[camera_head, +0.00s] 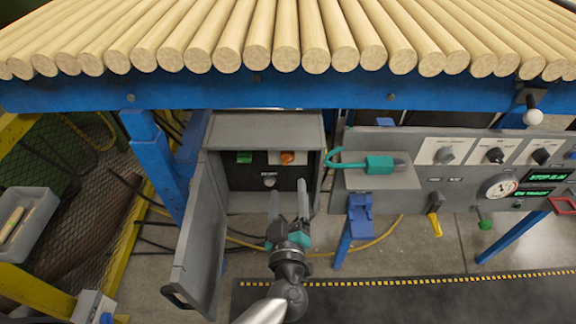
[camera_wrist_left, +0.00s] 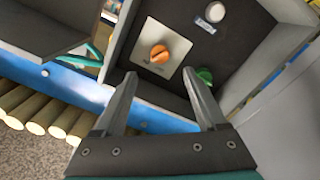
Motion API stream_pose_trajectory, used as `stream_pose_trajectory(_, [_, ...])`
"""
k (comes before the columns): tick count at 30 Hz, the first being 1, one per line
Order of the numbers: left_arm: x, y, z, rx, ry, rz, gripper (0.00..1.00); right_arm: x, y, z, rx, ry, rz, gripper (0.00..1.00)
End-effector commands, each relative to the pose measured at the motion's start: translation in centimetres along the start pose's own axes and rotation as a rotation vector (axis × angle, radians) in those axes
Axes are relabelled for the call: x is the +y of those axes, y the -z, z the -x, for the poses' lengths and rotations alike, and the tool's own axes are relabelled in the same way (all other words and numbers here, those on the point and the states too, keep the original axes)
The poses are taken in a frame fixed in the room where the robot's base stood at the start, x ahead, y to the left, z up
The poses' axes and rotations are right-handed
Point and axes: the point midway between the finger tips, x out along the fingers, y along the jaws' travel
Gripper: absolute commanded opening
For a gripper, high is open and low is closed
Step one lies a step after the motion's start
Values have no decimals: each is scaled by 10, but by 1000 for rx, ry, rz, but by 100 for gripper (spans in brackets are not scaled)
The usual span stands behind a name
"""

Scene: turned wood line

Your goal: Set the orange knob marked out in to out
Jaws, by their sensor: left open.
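The orange knob (camera_head: 287,158) sits on a pale plate inside an open grey cabinet (camera_head: 265,131). It also shows in the left wrist view (camera_wrist_left: 159,54), on its square plate (camera_wrist_left: 150,68); the marks on the plate are too small to read. My left gripper (camera_head: 289,200) is open and empty in front of the cabinet, below the knob in the head view. In the left wrist view its two fingers (camera_wrist_left: 160,95) point toward the panel, apart from the knob. My right gripper is not in view.
The cabinet door (camera_head: 199,236) hangs open on the left. A green part (camera_head: 244,157) and a light round knob (camera_head: 269,180) share the cabinet. A teal tool (camera_head: 378,165) lies on a ledge to the right. Wooden rods (camera_head: 257,40) lie above.

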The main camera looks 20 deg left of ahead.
Motion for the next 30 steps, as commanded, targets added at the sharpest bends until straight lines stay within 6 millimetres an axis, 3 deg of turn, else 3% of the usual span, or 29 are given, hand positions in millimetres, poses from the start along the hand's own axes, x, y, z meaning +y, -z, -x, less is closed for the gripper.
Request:
stream_pose_trajectory(6, [-1, -1, -36, 2, -2, -2, 74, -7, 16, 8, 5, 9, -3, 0])
stream_pose_trajectory(15, [0, -1, -74, 1, -2, -1, 74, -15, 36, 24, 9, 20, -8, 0])
stream_pose_trajectory(21, [0, -1, -87, -1, -1, 0, 74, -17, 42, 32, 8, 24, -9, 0])
stream_pose_trajectory(30, [0, 0, -91, 0, -1, -1, 74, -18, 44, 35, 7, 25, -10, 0])
